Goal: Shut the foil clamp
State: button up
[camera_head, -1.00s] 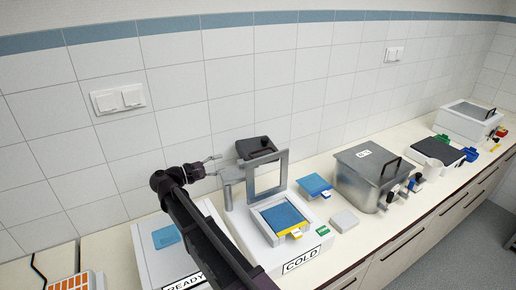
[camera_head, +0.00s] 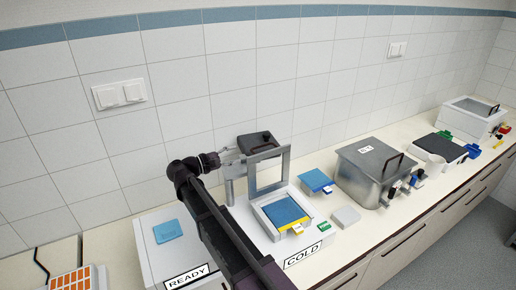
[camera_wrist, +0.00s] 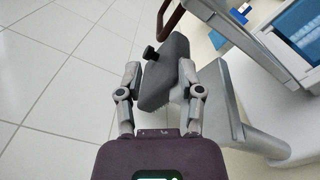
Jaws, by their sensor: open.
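The foil clamp is a grey square frame (camera_head: 251,178) standing raised at the back of the white COLD box (camera_head: 275,238), above a blue pad (camera_head: 284,210) in a pale tray. A grey post (camera_head: 229,190) stands at its left. My gripper (camera_head: 238,153) is beside the frame's upper left, in front of the dark device. In the wrist view my gripper (camera_wrist: 160,68) is open, with a dark grey body with a black knob (camera_wrist: 163,75) showing between its fingers. Contact cannot be told. Grey bars (camera_wrist: 225,105) of the clamp or its post show to the right.
A white READY box (camera_head: 150,255) with a blue pad (camera_head: 168,231) is at the left. The tiled wall is close behind.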

aim_at(251, 149)
jog(key=x, duration=0.9)
jog(key=shift+w+d, duration=0.1)
grip_shut()
